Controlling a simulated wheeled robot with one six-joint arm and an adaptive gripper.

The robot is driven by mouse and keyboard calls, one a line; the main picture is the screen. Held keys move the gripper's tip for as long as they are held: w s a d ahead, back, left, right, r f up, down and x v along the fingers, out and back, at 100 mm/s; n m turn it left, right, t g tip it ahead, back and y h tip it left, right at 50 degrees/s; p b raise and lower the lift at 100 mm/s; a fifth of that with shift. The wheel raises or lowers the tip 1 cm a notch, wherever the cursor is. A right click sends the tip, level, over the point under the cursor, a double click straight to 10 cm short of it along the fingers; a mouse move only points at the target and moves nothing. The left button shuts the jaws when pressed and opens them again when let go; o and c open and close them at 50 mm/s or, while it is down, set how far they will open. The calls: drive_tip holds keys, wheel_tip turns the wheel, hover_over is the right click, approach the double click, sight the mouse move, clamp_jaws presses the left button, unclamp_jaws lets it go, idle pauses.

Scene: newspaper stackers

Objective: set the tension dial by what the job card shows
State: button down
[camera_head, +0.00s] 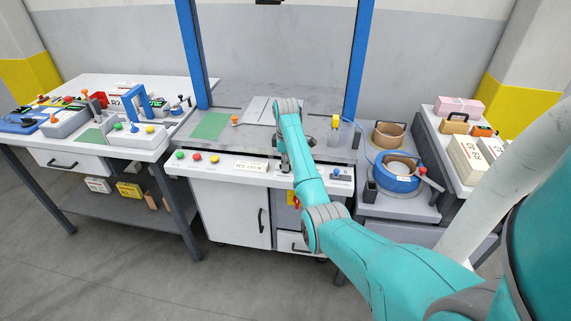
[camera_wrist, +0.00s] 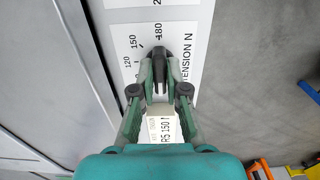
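The tension dial (camera_wrist: 160,62) shows in the wrist view as a dark narrow knob on a white scale plate (camera_wrist: 125,42). The plate reads TENSION N, with 120, 150 and 180 visible. My gripper (camera_wrist: 160,72) is over the dial, its fingertips close together on both sides of the knob. The fingers cover much of the dial, and its exact setting is hard to read. A white card (camera_wrist: 161,128) reading "150" shows below the fingers, partly hidden. In the head view my gripper (camera_head: 285,167) is at the front panel; a printed card (camera_head: 250,165) lies left of it.
Green, red and orange buttons (camera_head: 196,157) are on the panel's left. A blue knob (camera_head: 336,173) is on its right. A cluttered side table (camera_head: 75,150) stands left. A blue-banded roll (camera_head: 395,175) and stacked bundles (camera_head: 478,160) are at right. Blue posts (camera_head: 357,55) flank the bench.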

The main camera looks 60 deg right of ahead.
drive_tip(key=shift+m, duration=0.3)
drive_tip(key=m, duration=1.3)
drive_tip(key=shift+m, duration=0.4)
drive_tip(key=m, duration=1.2)
drive_tip(key=shift+m, duration=0.3)
